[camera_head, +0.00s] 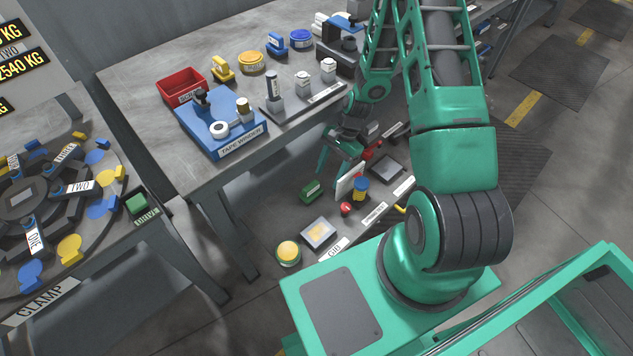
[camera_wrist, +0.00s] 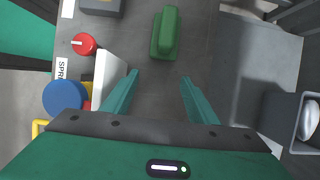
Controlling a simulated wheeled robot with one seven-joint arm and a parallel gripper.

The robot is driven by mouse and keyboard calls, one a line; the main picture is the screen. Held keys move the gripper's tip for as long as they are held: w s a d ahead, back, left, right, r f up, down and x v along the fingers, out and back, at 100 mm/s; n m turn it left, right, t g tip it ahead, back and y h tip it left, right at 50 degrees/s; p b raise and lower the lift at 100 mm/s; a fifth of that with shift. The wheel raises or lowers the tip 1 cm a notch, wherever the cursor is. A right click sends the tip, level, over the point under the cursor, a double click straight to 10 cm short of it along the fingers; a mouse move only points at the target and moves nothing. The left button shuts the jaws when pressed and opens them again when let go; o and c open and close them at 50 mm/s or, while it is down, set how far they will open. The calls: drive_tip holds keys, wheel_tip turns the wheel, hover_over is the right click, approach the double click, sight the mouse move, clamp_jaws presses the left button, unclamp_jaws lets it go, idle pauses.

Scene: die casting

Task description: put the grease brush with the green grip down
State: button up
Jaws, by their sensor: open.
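A green block-like piece with a raised green grip, which looks like the grease brush (camera_head: 311,191), rests on the low shelf under the grey workbench. It also shows upright in the picture at the top of the wrist view (camera_wrist: 166,32); I cannot make out any bristles. My gripper (camera_head: 332,168) is low beside the bench, above and to the right of the brush in the head view. In the wrist view my gripper (camera_wrist: 158,80) has its two green fingers apart with nothing between them. The brush lies beyond the fingertips, apart from them.
A white upright piece (camera_wrist: 108,76) stands close to the left finger, with a red knob (camera_wrist: 84,44) and a blue-topped yellow can (camera_wrist: 64,97) beyond. A grey tray (camera_head: 318,232) and a yellow-topped tin (camera_head: 288,252) are nearer. The bench edge (camera_head: 215,172) overhangs the shelf.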

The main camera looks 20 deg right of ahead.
drive_tip(key=shift+w+d, duration=0.3)
drive_tip(key=shift+d, duration=0.6)
drive_tip(key=shift+w+d, duration=0.25)
drive_tip(key=shift+d, duration=0.6)
drive_tip(key=shift+a, duration=0.1)
